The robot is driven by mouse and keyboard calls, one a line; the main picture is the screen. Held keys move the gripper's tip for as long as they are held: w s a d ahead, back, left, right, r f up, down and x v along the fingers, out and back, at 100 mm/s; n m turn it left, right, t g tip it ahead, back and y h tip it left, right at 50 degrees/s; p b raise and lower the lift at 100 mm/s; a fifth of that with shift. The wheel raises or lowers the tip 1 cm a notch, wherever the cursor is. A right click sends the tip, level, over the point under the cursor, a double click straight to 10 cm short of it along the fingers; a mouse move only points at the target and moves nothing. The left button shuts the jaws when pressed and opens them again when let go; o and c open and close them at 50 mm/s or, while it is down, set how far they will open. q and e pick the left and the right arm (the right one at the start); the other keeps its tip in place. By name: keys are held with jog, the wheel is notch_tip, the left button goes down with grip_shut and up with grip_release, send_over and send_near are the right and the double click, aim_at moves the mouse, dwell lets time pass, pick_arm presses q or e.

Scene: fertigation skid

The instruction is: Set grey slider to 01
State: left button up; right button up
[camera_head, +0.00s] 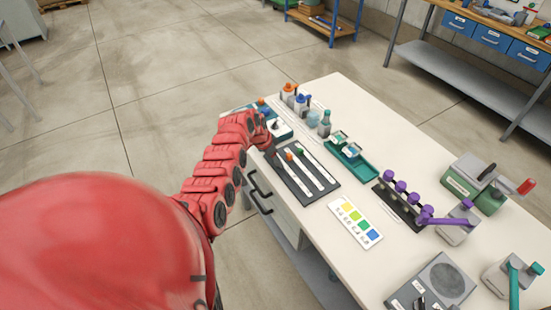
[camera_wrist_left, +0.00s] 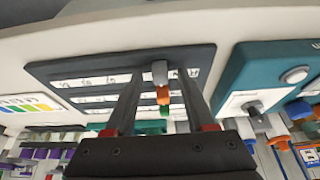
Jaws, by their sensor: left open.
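The dark slider panel (camera_head: 318,185) has three white slots and lies at the near-left edge of the table. In the left wrist view the panel (camera_wrist_left: 50,70) shows a grey slider knob (camera_wrist_left: 160,72), an orange knob (camera_wrist_left: 163,94) and a green knob (camera_wrist_left: 163,112), lined up near the right end of their slots. My left gripper (camera_wrist_left: 160,75) is open, with a finger on each side of the grey knob; contact cannot be told. In the head view my left gripper (camera_head: 271,146) is at the panel's far-left end and the grey knob is not clear. Slot markings are too small to read surely.
A teal box (camera_wrist_left: 250,85) with a knob and button sits beside the panel. Bottles (camera_head: 300,103), a teal tray (camera_head: 350,163), purple-handled valves (camera_head: 400,195) and a colour chart (camera_head: 356,222) stand around it. A drawer handle (camera_head: 260,192) juts out below the table edge.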

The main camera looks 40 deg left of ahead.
pick_arm(q)
jog(key=shift+c, duration=0.3)
grip_shut()
dwell(1.1)
